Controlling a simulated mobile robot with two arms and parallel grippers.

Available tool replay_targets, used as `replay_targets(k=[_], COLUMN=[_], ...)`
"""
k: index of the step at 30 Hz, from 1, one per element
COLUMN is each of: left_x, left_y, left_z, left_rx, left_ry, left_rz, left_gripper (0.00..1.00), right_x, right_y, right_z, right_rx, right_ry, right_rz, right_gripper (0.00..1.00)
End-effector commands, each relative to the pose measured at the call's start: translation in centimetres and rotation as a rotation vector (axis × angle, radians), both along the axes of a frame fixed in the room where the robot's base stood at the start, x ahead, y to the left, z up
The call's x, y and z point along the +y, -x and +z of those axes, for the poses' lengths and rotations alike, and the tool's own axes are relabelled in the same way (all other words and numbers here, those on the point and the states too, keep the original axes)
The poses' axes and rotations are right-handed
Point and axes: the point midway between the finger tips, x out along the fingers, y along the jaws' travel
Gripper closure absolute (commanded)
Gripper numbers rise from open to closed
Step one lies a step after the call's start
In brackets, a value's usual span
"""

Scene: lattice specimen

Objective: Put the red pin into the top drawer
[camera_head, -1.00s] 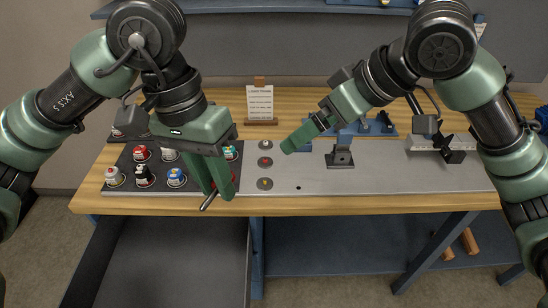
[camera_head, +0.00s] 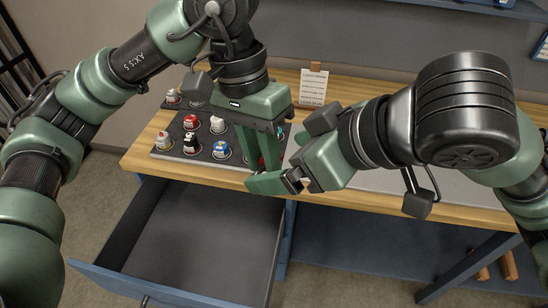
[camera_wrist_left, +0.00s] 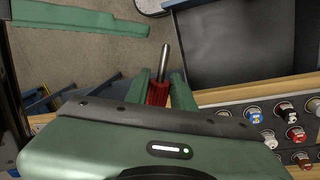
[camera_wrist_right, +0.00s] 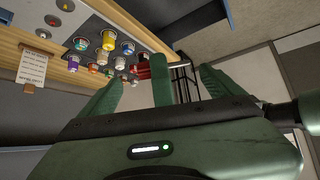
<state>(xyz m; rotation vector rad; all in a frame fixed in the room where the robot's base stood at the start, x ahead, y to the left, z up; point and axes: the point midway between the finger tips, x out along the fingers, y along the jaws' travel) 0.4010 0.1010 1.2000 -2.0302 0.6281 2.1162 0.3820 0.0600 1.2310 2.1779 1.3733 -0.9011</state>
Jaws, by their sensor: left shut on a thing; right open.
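The red pin (camera_wrist_left: 158,93) has a red ribbed grip and a metal shaft. My left gripper (camera_wrist_left: 163,90) is shut on its red part, with the shaft sticking out past the fingertips in the left wrist view. In the head view my left gripper (camera_head: 259,160) is above the table's front edge. My right gripper (camera_head: 275,183) is open beside it. In the right wrist view a left finger and a bit of red (camera_wrist_right: 143,70) show between the right fingers; contact cannot be told. The top drawer (camera_head: 175,275) is pulled open and looks empty, below and left of both grippers.
A dark tray (camera_head: 183,152) with several coloured caps sits on the wooden table, behind and left of my left gripper. A small sign (camera_head: 313,88) stands at the back. A blue lower shelf (camera_head: 370,245) lies right of the drawer.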

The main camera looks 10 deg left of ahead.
Motion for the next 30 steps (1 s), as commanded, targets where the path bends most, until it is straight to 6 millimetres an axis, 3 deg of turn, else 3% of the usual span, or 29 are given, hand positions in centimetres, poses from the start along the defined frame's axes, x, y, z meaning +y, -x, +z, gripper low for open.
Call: replay_targets(k=[9,19,20,26,27,28,29,30], left_x=[0.0,0.0,0.0,0.0,0.0,0.0,0.0,0.0], left_y=[0.0,0.0,0.0,0.1,0.1,0.1,0.1,0.1], left_z=[0.0,0.0,0.0,0.0,0.0,0.0,0.0,0.0], left_rx=[0.0,0.0,0.0,0.001,0.002,0.003,0.003,0.003], left_ry=[0.0,0.0,0.0,-0.002,-0.002,-0.002,-0.002,-0.002], left_rz=[0.0,0.0,0.0,-0.001,-0.002,-0.003,-0.003,-0.003], left_gripper=[1.0,1.0,1.0,1.0,1.0,0.73,0.65,0.54], right_x=[2.3,2.5,2.5,2.4,2.4,2.4,2.4,2.4], right_y=[-1.1,-1.2,-1.2,-1.3,-1.4,-1.4,-1.4,-1.4], right_z=[-2.6,-2.8,-2.8,-2.8,-2.8,-2.8,-2.8,-2.8], right_rx=[0.001,-0.001,-0.001,-0.002,-0.003,-0.003,-0.003,-0.004], right_ry=[0.001,0.001,0.001,0.001,0.002,0.002,0.002,0.002], right_rz=[0.001,0.0,0.0,-0.004,-0.005,-0.006,-0.006,-0.006], right_gripper=[0.05,0.05,0.11,0.67,0.67,0.67,0.74,0.74])
